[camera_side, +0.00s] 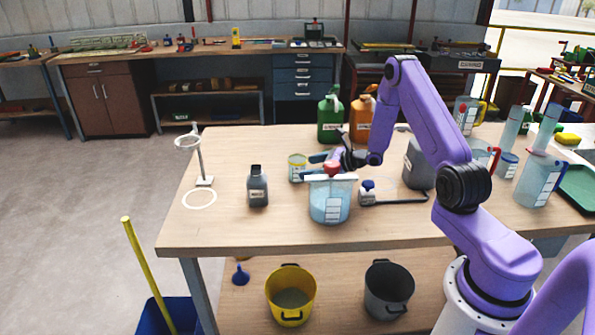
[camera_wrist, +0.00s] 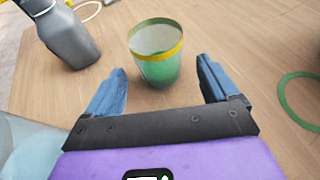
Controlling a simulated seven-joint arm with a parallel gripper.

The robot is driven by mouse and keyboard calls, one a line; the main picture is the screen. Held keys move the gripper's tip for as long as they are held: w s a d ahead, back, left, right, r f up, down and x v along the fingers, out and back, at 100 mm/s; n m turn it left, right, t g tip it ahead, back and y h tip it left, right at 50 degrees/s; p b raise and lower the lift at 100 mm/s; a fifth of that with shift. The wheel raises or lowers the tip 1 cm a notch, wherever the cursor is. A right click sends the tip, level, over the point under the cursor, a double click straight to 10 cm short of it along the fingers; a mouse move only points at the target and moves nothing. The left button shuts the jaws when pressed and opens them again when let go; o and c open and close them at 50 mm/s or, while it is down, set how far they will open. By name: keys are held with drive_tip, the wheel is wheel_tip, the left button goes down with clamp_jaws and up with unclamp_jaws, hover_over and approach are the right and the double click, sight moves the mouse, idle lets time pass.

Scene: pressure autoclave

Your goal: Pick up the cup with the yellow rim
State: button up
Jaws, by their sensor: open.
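The cup with the yellow rim (camera_wrist: 156,68) stands upright on the table, clear-walled with green showing inside. In the side view the cup (camera_side: 296,172) is left of my gripper (camera_side: 318,163). In the wrist view my gripper (camera_wrist: 160,78) is open, with one blue finger on each side of the cup's lower part. The cup appears just ahead of and between the fingertips, with a visible gap on each side. Nothing is held. In the side view a large beaker in front partly hides the gripper.
A large beaker (camera_side: 330,203) with pale blue liquid stands close in front of my gripper. A grey bottle (camera_side: 257,188) is left of the cup; it also shows in the wrist view (camera_wrist: 66,35). Green (camera_side: 330,120) and orange (camera_side: 362,120) jugs stand behind. The table's left side is mostly clear.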

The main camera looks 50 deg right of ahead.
sight(299, 169)
drive_tip(key=shift+x, duration=2.55)
drive_tip(key=shift+f, duration=0.1)
drive_tip(key=c, duration=1.1)
